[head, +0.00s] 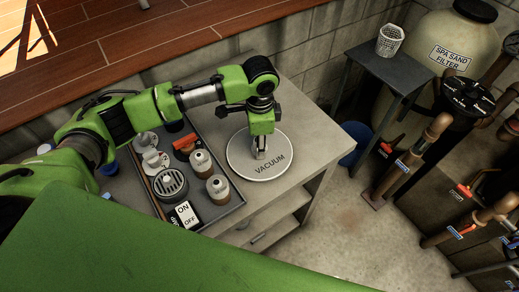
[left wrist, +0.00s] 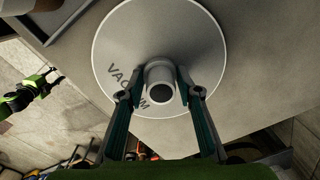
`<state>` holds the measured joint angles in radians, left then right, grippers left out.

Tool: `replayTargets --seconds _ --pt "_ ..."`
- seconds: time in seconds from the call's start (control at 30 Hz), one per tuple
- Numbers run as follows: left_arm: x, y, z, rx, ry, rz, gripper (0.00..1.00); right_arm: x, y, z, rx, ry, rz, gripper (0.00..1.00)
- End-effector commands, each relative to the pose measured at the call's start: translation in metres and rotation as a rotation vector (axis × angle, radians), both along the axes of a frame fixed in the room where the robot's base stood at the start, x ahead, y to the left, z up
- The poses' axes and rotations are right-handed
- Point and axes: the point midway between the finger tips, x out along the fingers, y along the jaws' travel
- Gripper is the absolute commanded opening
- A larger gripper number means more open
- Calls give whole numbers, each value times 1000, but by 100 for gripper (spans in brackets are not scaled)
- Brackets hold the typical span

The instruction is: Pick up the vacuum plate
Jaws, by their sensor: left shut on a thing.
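The vacuum plate (head: 240,160) is a round white disc marked VACUUM, at the right part of the grey bench top. In the left wrist view the plate (left wrist: 150,35) fills the upper middle, with a short hollow grey stub at its centre. My left gripper (head: 260,151) comes down over the plate from above. Its two fingers are shut on the stub, one on each side, as the left wrist view (left wrist: 160,88) shows. I cannot tell if the plate touches the bench. My right gripper (left wrist: 46,80) shows small at the left of that view, its jaws unclear.
A dark tray (head: 226,212) left of the plate holds several bottles, a round grey strainer and an ON/OFF box (head: 183,216). A small side table (head: 390,70) with a white basket (head: 390,40), a sand filter tank (head: 445,50) and pipes stand at the right. Some floor (head: 350,235) is free.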

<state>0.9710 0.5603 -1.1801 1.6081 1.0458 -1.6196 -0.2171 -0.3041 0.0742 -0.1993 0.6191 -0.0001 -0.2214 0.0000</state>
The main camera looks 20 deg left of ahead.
Motion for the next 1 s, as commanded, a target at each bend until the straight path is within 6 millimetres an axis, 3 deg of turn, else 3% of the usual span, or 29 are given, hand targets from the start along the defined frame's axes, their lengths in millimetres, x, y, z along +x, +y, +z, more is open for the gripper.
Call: replayTargets --seconds 0.27,0.47,0.77,1.0 --pt "1 0 5 -1 -2 0 6 4 -4 -3 -4 -5 2 40" --pt "2 -1 27 -3 -6 -1 6 4 -7 -17 -7 -7 2 40" --pt "-48 0 89 -2 -7 -4 6 6 -6 -27 -7 -9 3 40" --pt "-99 0 111 0 -4 -4 6 6 -6 -35 -7 -8 3 40"
